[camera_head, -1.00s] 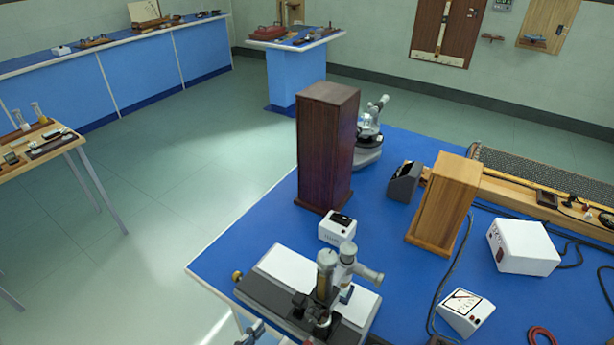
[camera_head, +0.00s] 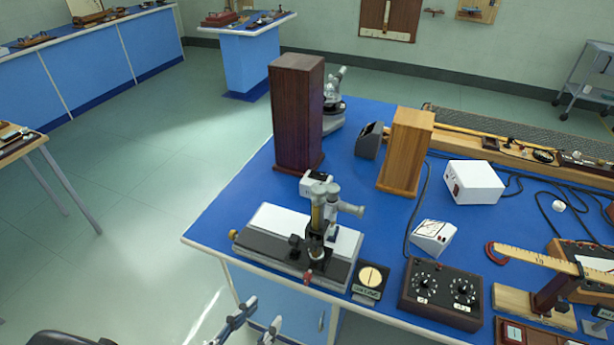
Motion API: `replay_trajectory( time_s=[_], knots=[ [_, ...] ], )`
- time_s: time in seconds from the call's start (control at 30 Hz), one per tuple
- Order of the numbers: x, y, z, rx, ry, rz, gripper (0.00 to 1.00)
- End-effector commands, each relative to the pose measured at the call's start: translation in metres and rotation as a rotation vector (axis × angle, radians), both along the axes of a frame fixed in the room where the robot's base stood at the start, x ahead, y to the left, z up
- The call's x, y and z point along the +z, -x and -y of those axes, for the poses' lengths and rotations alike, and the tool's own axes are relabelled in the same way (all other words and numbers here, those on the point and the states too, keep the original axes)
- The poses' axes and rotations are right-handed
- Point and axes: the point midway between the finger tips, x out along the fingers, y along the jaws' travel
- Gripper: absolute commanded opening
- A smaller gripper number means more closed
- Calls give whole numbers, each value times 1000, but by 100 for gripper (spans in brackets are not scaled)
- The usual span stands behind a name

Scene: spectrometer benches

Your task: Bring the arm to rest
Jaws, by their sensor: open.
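My gripper (camera_head: 252,326) shows at the bottom edge of the head view. Its two grey fingers stand apart with nothing between them. It is in front of the near edge of the blue-topped bench (camera_head: 215,222), over the floor side, and appears clear of the bench and its instruments. Most of my arm is out of view.
Nearest my gripper on the bench are a travelling microscope (camera_head: 290,248), a small round dial meter (camera_head: 370,281) and a black two-knob box (camera_head: 440,294). A tall dark wooden box (camera_head: 297,115) stands behind. Open floor (camera_head: 130,220) lies to the left.

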Motion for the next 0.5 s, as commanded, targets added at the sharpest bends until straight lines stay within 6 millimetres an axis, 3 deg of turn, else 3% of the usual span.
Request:
replay_trajectory(
  time_s=[0.27,0.5],
  knots=[
    [41,-17,63,-329,-230,-36,42],
    [84,-9,145,-778,-609,-37,42]
  ],
)
